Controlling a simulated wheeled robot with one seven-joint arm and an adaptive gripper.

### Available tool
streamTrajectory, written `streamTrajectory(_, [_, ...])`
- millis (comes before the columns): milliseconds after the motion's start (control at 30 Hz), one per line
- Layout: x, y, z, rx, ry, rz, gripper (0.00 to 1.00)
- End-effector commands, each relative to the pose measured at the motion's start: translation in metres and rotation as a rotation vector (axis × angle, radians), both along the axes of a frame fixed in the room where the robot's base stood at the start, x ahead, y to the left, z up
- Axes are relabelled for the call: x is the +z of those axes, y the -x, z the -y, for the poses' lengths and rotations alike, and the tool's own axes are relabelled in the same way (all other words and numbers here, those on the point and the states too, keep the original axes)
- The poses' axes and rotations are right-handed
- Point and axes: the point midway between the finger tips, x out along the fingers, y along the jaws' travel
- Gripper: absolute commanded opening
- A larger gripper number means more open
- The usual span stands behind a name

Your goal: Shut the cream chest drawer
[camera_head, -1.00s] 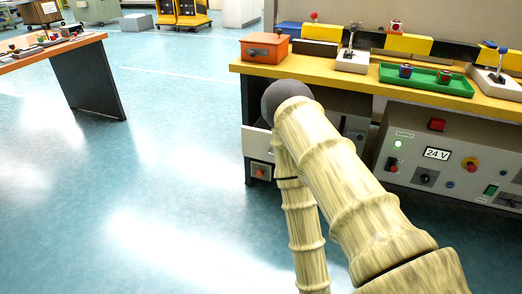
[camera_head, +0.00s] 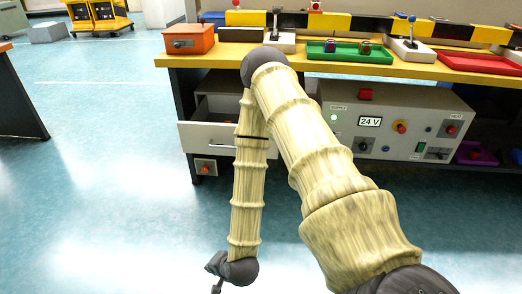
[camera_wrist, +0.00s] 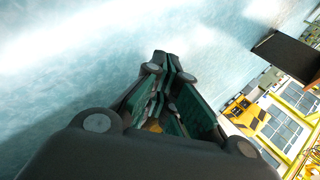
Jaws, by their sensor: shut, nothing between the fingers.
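The cream chest drawer (camera_head: 205,137) is under the left part of the workbench. It stands pulled out, with its open top and part of its inside showing. My arm crosses in front of its right part and hides some of its front. My gripper (camera_head: 216,286) is low at the bottom edge of the head view, in front of and below the drawer, apart from it. In the wrist view my gripper (camera_wrist: 167,66) has its fingers together with nothing between them, over the blue floor.
The workbench (camera_head: 225,52) bears an orange box (camera_head: 188,40), a green tray (camera_head: 350,52) and levers. A grey control panel (camera_head: 400,122) stands under it to the right. A small box with a red button (camera_head: 205,167) is below the drawer.

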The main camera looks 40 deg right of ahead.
Motion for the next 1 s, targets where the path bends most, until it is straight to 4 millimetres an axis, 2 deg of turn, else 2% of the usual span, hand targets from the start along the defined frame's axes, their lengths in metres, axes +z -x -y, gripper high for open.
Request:
streamTrajectory(33, [0.006, -0.016, 0.007, -0.088, -0.051, 0.051, 0.0])
streamTrajectory(200, [0.038, -0.06, 0.037, -0.38, -0.24, 0.227, 0.0])
streamTrajectory(367, [0.072, -0.093, 0.075, -0.635, -0.433, 0.406, 0.0])
streamTrajectory(500, [0.104, -0.113, 0.114, -0.842, -0.615, 0.574, 0.0])
streamTrajectory(733, [0.156, -0.124, 0.188, -1.14, -0.933, 0.879, 0.0])
streamTrajectory(900, [0.188, -0.117, 0.24, -1.297, -1.154, 1.102, 0.0])
streamTrajectory(1000, [0.202, -0.11, 0.262, -1.352, -1.252, 1.206, 0.0])
